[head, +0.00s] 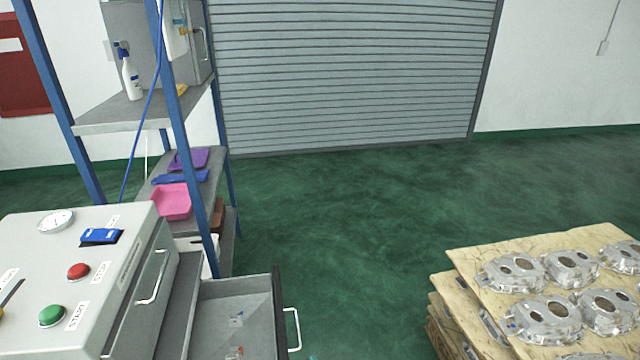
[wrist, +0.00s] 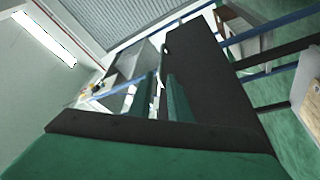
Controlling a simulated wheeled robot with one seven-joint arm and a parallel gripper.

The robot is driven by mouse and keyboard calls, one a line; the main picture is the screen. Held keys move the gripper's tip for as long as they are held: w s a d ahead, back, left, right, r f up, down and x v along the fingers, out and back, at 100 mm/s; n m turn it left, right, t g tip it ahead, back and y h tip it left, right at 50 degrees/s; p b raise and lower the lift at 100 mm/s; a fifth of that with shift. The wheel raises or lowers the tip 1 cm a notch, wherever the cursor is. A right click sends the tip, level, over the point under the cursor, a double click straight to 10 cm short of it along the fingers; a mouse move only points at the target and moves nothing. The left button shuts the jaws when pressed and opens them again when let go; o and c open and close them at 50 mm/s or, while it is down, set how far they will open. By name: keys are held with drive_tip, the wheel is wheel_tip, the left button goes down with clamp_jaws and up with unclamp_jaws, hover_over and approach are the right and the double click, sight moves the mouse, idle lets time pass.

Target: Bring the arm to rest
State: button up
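My arm and gripper do not show in the head view. In the wrist view my gripper (wrist: 161,92) shows as two narrow green fingers rising from a dark band. A gap shows between the fingers, with the background visible through it and nothing held. The wrist view is tilted; it takes in the shutter, a ceiling light and blue posts.
A grey control box (head: 85,235) with buttons stands at the left, by an open drawer (head: 235,310). Behind is a blue-posted shelf rack (head: 180,95) with a pink tray (head: 171,201). Castings (head: 545,318) lie on a wooden stack (head: 470,262) at right. Green floor (head: 340,220) between is clear.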

drive_tip(key=s+r+m+h, duration=0.25)
drive_tip(key=s+m, duration=0.25)
drive_tip(key=s, duration=0.5)
drive_tip(key=s+r+m+h, duration=0.2)
drive_tip(key=s+m+h, duration=0.2)
drive_tip(key=s, duration=0.7)
drive_tip(key=s+d+r+m+g+h, duration=0.1)
drive_tip(key=s+r+m, duration=0.2)
drive_tip(key=s+r, duration=0.2)
drive_tip(key=s+d+r+m+g+h, duration=0.1)
drive_tip(key=s+r+m, duration=0.3)
drive_tip(key=s, duration=0.7)
drive_tip(key=shift+s+r+g, duration=0.25)
drive_tip(key=shift+r+g, duration=0.35)
drive_tip(key=shift+r, duration=0.25)
drive_tip(key=shift+w+d+h, duration=0.1)
drive_tip(key=shift+h, duration=0.15)
